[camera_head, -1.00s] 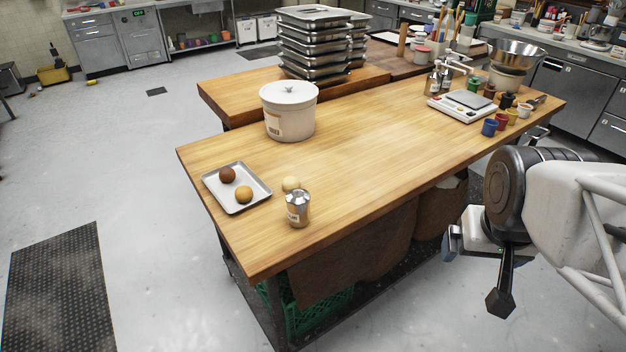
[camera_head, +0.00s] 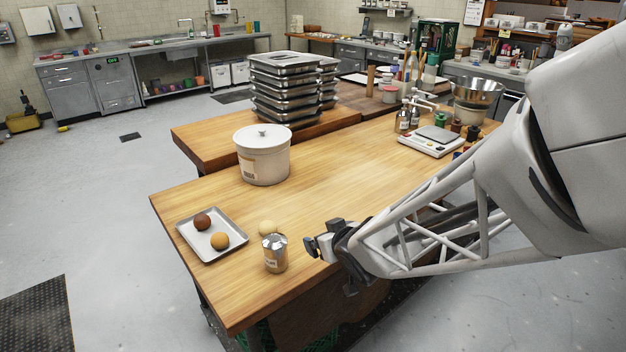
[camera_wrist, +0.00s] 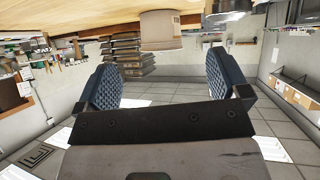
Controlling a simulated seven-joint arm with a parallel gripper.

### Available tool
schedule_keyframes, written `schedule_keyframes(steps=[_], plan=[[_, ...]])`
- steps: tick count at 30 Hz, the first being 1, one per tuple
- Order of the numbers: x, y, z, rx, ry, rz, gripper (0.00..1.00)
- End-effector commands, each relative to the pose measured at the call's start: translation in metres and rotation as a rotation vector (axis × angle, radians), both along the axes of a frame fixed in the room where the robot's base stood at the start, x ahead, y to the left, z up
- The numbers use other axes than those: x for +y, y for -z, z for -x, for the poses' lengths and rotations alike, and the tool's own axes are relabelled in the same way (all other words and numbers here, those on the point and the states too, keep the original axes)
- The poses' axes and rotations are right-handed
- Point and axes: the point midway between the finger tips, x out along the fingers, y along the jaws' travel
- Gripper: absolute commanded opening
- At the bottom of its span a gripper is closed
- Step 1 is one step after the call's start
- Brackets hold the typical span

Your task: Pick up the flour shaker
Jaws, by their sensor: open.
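The flour shaker (camera_head: 275,257) is a small metal can with a pale label and a silver domed top. It stands upright near the front edge of the wooden table (camera_head: 330,205). My gripper (camera_head: 322,240) is just right of the shaker in the head view, apart from it, near the table edge. In the wrist view, which is upside down, the two blue padded fingers are wide apart with nothing between them. A silver shape at the top edge there looks like the shaker (camera_wrist: 230,7), partly cut off.
A tray (camera_head: 232,246) with a brown ball and an orange ball lies to the left. A large white lidded tub (camera_head: 263,160) stands farther back. The table's middle is clear.

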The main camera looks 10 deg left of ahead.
Motion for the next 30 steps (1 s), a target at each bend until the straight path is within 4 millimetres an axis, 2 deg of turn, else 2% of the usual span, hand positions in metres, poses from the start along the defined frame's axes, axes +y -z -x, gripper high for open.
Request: schedule_keyframes(steps=[1,4,10,14,30], plan=[[0.017,0.009,0.0,-0.012,-0.045,-0.022,0.94],[0.045,0.021,0.001,-0.04,-0.127,-0.075,0.94],[0.079,0.036,0.007,-0.068,-0.235,-0.151,0.94],[0.087,0.039,0.009,-0.074,-0.261,-0.17,0.94],[0.093,0.042,0.004,-0.074,-0.261,-0.17,0.94]])
